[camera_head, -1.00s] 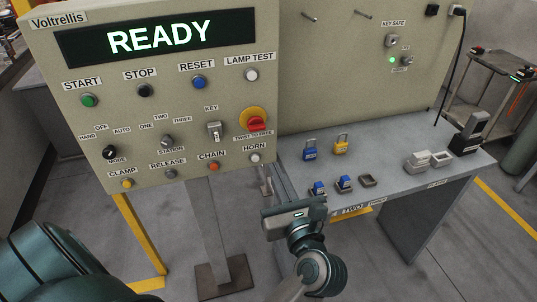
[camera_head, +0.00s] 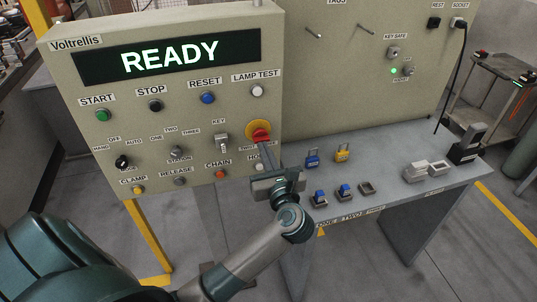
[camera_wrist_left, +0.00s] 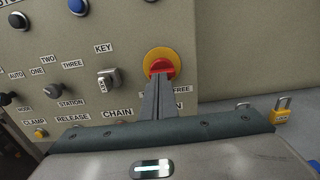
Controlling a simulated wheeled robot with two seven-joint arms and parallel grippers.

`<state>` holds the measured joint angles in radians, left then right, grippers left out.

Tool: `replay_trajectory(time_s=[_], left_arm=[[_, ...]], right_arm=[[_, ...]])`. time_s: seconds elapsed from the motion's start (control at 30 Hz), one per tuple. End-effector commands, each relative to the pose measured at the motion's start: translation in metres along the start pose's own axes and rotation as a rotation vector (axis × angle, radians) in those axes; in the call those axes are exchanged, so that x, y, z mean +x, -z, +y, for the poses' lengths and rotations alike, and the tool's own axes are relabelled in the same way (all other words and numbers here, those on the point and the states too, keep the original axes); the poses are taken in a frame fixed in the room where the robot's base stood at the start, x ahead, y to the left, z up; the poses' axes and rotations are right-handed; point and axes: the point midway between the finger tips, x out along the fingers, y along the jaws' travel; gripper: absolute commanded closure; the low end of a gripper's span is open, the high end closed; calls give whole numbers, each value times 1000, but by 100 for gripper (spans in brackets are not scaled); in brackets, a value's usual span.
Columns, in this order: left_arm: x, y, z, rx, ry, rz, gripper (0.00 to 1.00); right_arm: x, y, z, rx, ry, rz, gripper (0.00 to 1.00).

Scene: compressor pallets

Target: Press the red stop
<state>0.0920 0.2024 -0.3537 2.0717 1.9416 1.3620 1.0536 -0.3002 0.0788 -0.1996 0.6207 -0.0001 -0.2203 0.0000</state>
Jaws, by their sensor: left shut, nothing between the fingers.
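The red stop (camera_head: 260,133) is a red knob on a round yellow plate, at the right of the beige control panel. It also shows in the wrist view (camera_wrist_left: 162,66), above the middle. My left gripper (camera_head: 263,145) is shut and empty, its fingers pointing at the red stop from just below and in front. In the left wrist view the shut fingertips (camera_wrist_left: 160,80) overlap the lower edge of the red knob. I cannot tell whether they touch it. The fingers and gripper body partly hide the HORN button and labels below. My right gripper is not in view.
The panel display (camera_head: 168,57) reads READY. A key switch (camera_head: 222,143) sits left of the red stop, and a separate black STOP button (camera_head: 155,105) is further left. A grey bench (camera_head: 410,190) to the right holds blue and yellow padlocks and small blocks.

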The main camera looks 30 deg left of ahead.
Motion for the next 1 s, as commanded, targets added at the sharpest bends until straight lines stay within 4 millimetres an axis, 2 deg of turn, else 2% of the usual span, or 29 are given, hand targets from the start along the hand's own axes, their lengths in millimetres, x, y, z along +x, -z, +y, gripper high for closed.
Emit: replay_trajectory(time_s=[0.47, 0.73, 1.0], left_arm=[[5, 1, 0, -1, -1, 0, 100], [23, 2, 0, -2, -1, 1, 100], [24, -1, 0, -1, 0, -2, 100]], right_arm=[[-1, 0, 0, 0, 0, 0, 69], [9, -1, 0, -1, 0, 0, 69], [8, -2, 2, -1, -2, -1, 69]])
